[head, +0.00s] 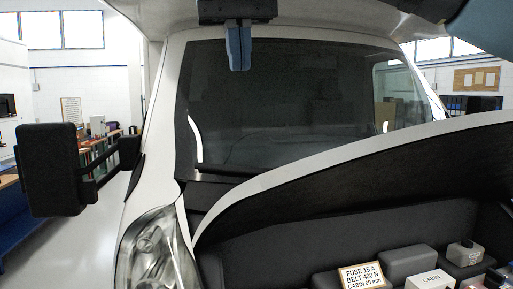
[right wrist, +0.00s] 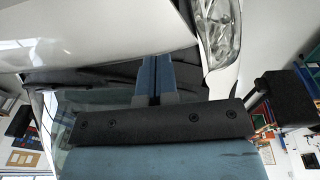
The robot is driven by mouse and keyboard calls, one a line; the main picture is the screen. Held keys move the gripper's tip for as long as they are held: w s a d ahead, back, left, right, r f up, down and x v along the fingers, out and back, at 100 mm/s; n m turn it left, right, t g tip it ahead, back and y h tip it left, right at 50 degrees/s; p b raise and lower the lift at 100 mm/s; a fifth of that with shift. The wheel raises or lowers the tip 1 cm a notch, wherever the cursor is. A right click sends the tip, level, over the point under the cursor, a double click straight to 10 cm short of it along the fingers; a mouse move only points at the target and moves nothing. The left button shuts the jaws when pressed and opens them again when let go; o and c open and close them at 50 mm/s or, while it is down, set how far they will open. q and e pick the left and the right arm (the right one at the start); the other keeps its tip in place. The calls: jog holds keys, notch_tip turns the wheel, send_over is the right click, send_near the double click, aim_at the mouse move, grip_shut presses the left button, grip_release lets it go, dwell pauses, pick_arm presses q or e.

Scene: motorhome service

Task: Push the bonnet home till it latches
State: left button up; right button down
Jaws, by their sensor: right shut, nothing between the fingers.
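The white bonnet (head: 330,165) stands raised, its dark underside (head: 370,185) showing over the open engine bay. Its right end runs out of the head view. In the right wrist view the bonnet's white outer skin (right wrist: 90,30) fills the upper left. My right gripper (head: 238,62) hangs at the top middle of the head view, fingers down, in front of the windscreen. Its blue fingers are shut together and empty; they also show in the right wrist view (right wrist: 155,78). It appears apart from the bonnet. The latch is not visible. My left gripper is not in view.
The windscreen (head: 290,100) lies behind the bonnet. A headlight (head: 158,250) and a black wing mirror (head: 48,168) are at left. In the bay are a fuse and belt label (head: 362,276), a white CABIN box (head: 430,281) and a small capped container (head: 465,253).

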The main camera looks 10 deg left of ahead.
notch_tip(320, 180, down, 2)
jog(key=s, duration=0.2)
send_over(253, 179)
jog(key=w+a, duration=0.2)
jog(key=w, duration=0.1)
jog(key=f, duration=0.6)
jog(key=shift+d+f, duration=0.15)
jog(key=shift+d, duration=0.05)
jog(key=shift+d+f, duration=0.1)
jog(key=shift+f, duration=0.7)
jog(key=shift+s+d+f+p, duration=0.2)
jog(key=shift+s+d+f, duration=0.1)
jog(key=shift+s+f, duration=0.25)
jog(key=shift+s+d+f+p, duration=0.2)
jog(key=shift+s+d+f, duration=0.05)
jog(key=shift+s+f, duration=0.3)
jog(key=shift+w+d+f, duration=0.1)
jog(key=shift+w+f, duration=0.05)
jog(key=shift+f, duration=0.15)
jog(key=shift+w, duration=0.1)
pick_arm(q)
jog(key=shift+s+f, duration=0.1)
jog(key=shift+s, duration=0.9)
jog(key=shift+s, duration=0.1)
pick_arm(e)
jog(key=shift+s, duration=0.2)
